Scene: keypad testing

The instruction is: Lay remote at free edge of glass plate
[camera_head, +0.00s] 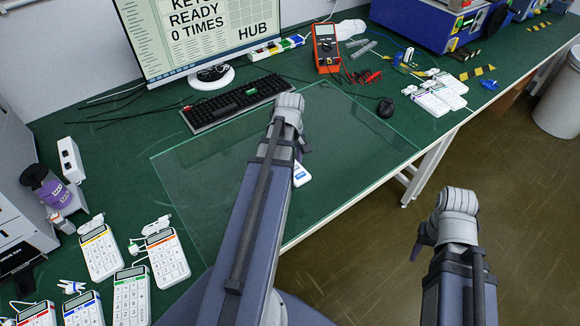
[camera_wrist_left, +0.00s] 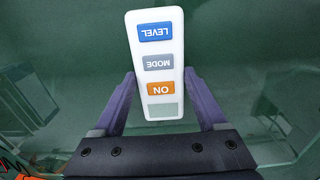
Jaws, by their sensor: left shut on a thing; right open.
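The remote (camera_wrist_left: 157,65) is white with blue LEVEL, grey MODE and orange ON buttons. It lies between the purple fingers of my left gripper (camera_wrist_left: 157,97), which is shut on it. In the head view the remote (camera_head: 301,174) shows partly beside my left arm, over the glass plate (camera_head: 355,125) near its front edge. Whether it touches the glass I cannot tell. In the head view, the fingers of my left gripper are mostly hidden by my arm. My right gripper (camera_head: 420,246) is open and empty beyond the table's front edge, above the floor.
A black keyboard (camera_head: 238,103) and monitor (camera_head: 205,35) stand behind the glass. Several white keypads (camera_head: 165,257) lie at the left. The glass's right part looks clear.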

